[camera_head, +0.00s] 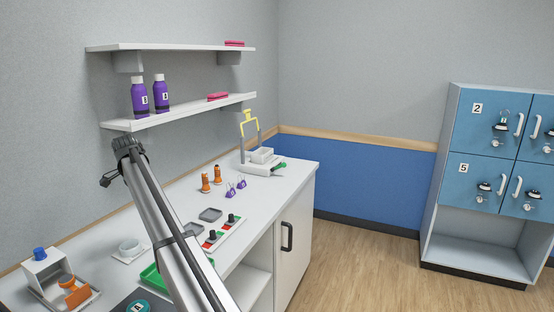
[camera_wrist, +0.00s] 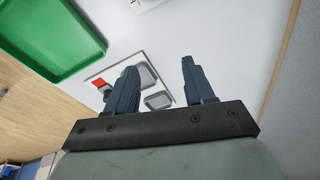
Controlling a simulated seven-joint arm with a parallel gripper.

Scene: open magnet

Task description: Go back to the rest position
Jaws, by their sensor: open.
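My gripper (camera_wrist: 159,66) shows in the wrist view with its two dark blue fingers spread wide apart. Nothing is between them. It hangs above the white counter (camera_wrist: 215,30), over the light panel with grey recesses and a red patch (camera_wrist: 98,82). How high it is above the panel is hard to tell. In the head view my arm crosses the lower left of the picture over the counter (camera_head: 285,175). The fingers cannot be made out there.
A green tray (camera_wrist: 50,40) lies beside the panel. Orange items (camera_head: 205,183), purple tags (camera_head: 231,190) and a white device (camera_head: 262,155) stand on the counter. Shelves (camera_head: 180,112) with purple bottles (camera_head: 139,98) hang above. Blue lockers (camera_head: 490,125) stand right; the floor (camera_head: 350,265) between is clear.

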